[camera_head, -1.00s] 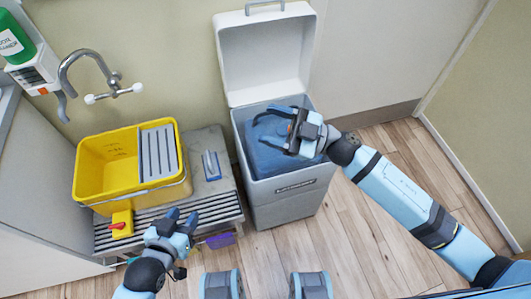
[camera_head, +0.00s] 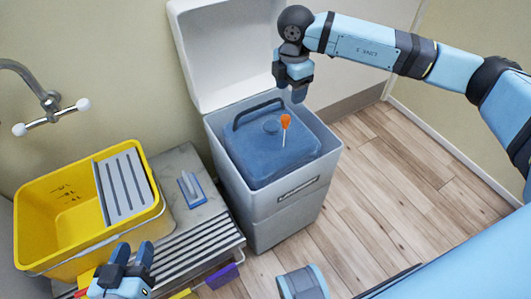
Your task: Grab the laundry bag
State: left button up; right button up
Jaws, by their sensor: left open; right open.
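The blue laundry bag (camera_head: 265,160) sits inside the open grey laundry bin (camera_head: 290,205). Its dark handle loop (camera_head: 258,112) stands up at the back, and an orange-tipped cord (camera_head: 285,125) rises from its top. My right gripper (camera_head: 298,95) is open and empty. It points down near the bin's back right corner, apart from the bag. My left gripper (camera_head: 132,255) is open at the lower left, in front of the yellow bucket and away from the bag. The bag's lower part is hidden by the bin walls.
The bin lid (camera_head: 215,60) stands raised at the back. Left of the bin, a slatted bench (camera_head: 200,238) holds a yellow mop bucket (camera_head: 60,245) and a blue-handled scrubber (camera_head: 190,188). A tap (camera_head: 50,108) projects from the wall. The wooden floor (camera_head: 385,180) right of the bin is clear.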

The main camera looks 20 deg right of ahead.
aim_at(286, 116)
notch_tip(286, 116, down, 8)
jog(key=shift+r+b, duration=0.25)
jog(key=shift+b, duration=0.55)
jog(key=f, duration=0.1)
jog(key=f+b, duration=0.1)
jog(key=f, duration=0.2)
jog(key=shift+a+f+b, duration=0.2)
jog(key=shift+a+b, duration=0.1)
jog(key=shift+a, duration=0.05)
jog(key=shift+f, duration=0.15)
pick_arm(q)
notch_tip(286, 116, up, 6)
jog(key=d+t+h, duration=0.2)
jog(key=t, duration=0.1)
jog(key=shift+w+d+h, duration=0.3)
jog(key=shift+w+h, duration=0.05)
jog(key=shift+h, duration=0.05)
pick_arm(e)
grip_shut()
